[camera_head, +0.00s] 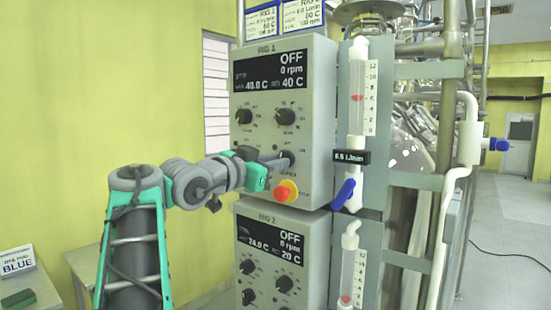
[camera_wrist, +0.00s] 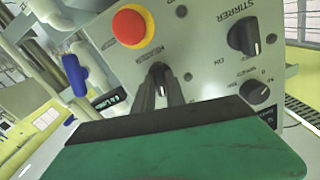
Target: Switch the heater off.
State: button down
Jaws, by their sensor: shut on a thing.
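The upper RIG 1 control box (camera_head: 320,110) has a dark display (camera_head: 271,69) reading OFF, 0 rpm, 40.0 C and a set value of 40 C. My gripper (camera_head: 282,161) is at the lower part of its front panel. In the wrist view, my gripper's two dark fingers (camera_wrist: 160,92) are shut on the heater knob (camera_wrist: 158,70), beside the HEATER label. The fingers hide part of the knob, so its exact pointer setting is hard to read. The stirrer knob (camera_wrist: 244,37) stands clear of the fingers in the wrist view.
A red emergency button on a yellow base (camera_head: 285,191) sits just below the gripper. A flowmeter with a blue valve handle (camera_head: 344,193) stands to the right. Two smaller knobs (camera_head: 285,117) are above.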

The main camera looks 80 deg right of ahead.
jog(key=shift+n+p, duration=0.5)
jog(key=shift+n, duration=0.9)
jog(key=c, duration=1.4)
grip_release()
jog(key=v, duration=0.8)
jog(key=shift+d+b, duration=0.1)
jog(key=shift+b, duration=0.3)
jog(key=shift+w, duration=0.1)
